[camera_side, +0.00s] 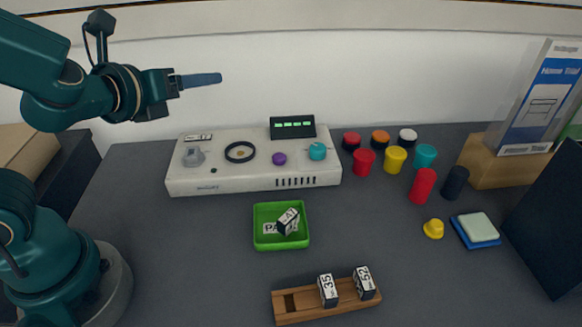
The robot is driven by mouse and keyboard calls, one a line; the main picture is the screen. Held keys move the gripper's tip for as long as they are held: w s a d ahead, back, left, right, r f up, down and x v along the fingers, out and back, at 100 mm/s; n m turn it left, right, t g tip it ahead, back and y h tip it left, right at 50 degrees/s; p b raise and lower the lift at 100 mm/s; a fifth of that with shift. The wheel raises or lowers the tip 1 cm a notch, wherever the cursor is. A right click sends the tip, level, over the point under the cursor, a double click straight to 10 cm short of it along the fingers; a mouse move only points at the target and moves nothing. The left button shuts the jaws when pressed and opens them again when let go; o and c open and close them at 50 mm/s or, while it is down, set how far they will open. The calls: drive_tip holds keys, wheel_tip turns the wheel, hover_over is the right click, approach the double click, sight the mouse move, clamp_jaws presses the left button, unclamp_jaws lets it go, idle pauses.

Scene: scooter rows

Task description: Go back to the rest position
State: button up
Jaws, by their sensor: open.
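My gripper (201,80) is at the upper left, held high above the left end of the white device. Its fingers point to the right and look empty. Seen from the side, the fingers overlap, so the gap between them is hidden. Nothing touches the gripper.
The white device (220,181) with knobs stands at the back. A wooden rack (292,318) in front holds two labelled blocks (328,290) (364,282). Several coloured cylinders stand right. Air around my gripper is clear.

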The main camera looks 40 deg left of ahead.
drive_tip(key=s+a+f+n+g+y, duration=0.1)
drive_tip(key=s+a+n+g+y, duration=0.15)
drive_tip(key=s+n, duration=0.45)
drive_tip(key=s+a+f+n+g+y, duration=0.1)
drive_tip(key=s+a+f+n+g, duration=0.15)
drive_tip(key=n, duration=0.85)
drive_tip(key=s+d+n+g+h, duration=0.3)
drive_tip(key=d+n+h, duration=0.4)
drive_tip(key=d+n, duration=0.4)
drive_tip(key=shift+s+d+n, duration=0.3)
drive_tip(key=shift+s+d, duration=0.2)
drive_tip(key=shift+d, duration=0.1)
drive_tip(key=shift+h, duration=0.25)
